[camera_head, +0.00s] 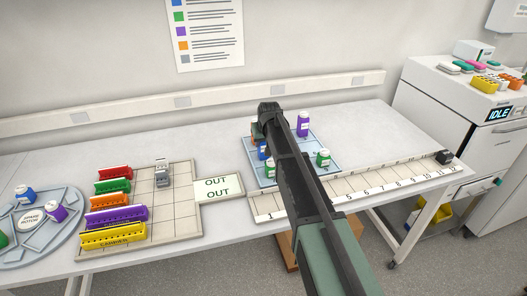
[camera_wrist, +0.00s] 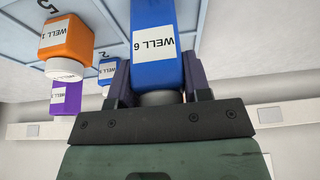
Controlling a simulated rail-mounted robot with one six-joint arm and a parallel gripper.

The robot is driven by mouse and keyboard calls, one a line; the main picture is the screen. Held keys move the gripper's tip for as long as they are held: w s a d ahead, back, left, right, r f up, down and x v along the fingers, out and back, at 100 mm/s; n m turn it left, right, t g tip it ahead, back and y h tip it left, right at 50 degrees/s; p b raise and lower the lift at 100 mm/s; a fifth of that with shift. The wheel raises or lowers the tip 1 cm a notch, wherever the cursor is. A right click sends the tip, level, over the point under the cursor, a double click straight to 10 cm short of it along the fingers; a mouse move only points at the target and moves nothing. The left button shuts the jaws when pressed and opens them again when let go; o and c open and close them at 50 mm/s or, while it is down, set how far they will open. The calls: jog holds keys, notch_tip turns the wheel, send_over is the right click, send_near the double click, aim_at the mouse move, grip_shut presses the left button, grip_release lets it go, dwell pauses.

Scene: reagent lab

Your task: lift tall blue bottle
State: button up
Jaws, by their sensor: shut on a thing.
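The tall blue bottle (camera_wrist: 153,45), labelled WELL 6, fills the top middle of the wrist view. My gripper (camera_wrist: 158,84) is shut on it, with one dark finger on each side near its cap end. The cap shows only in part between the fingers.
The pale blue tray (camera_head: 285,174) also holds a purple bottle (camera_head: 303,124), a green bottle (camera_head: 323,158), a smaller blue bottle (camera_head: 263,150) and an orange bottle (camera_wrist: 66,44). Coloured racks (camera_head: 116,215) stand left, beside a round rotor (camera_head: 40,232). A numbered rail (camera_head: 370,187) runs in front.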

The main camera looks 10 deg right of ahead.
jog(key=shift+r, duration=0.1)
notch_tip(320, 180, up, 20)
jog(key=p, duration=2)
jog(key=shift+d, duration=0.1)
